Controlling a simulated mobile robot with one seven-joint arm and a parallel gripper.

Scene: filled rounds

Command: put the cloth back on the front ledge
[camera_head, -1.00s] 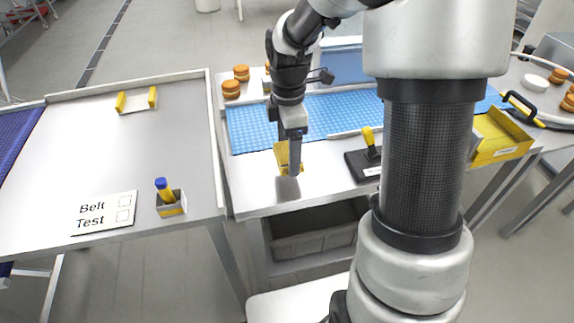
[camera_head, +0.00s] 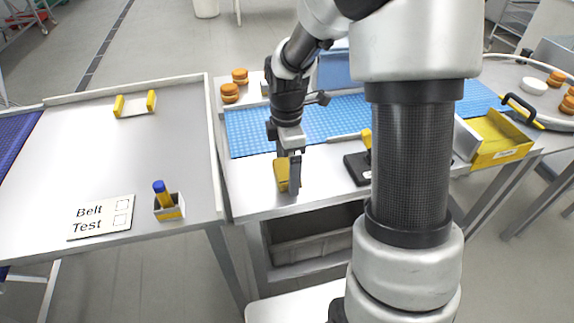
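The yellow cloth (camera_head: 281,177) is at the light front ledge (camera_head: 245,198), in front of the blue mat, and seems to touch the ledge. My gripper (camera_head: 293,184) points down right at the cloth. One finger shows in front of the cloth's right part and hides some of it. The other finger is not clearly visible, so I cannot tell whether the fingers are closed on the cloth.
The blue mat (camera_head: 250,130) lies behind the ledge. A black block with a yellow handle (camera_head: 356,168) stands to the right, partly behind my arm. A yellow bin (camera_head: 503,140) is farther right. The left table holds a pen cup (camera_head: 169,208) and a sign (camera_head: 102,217).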

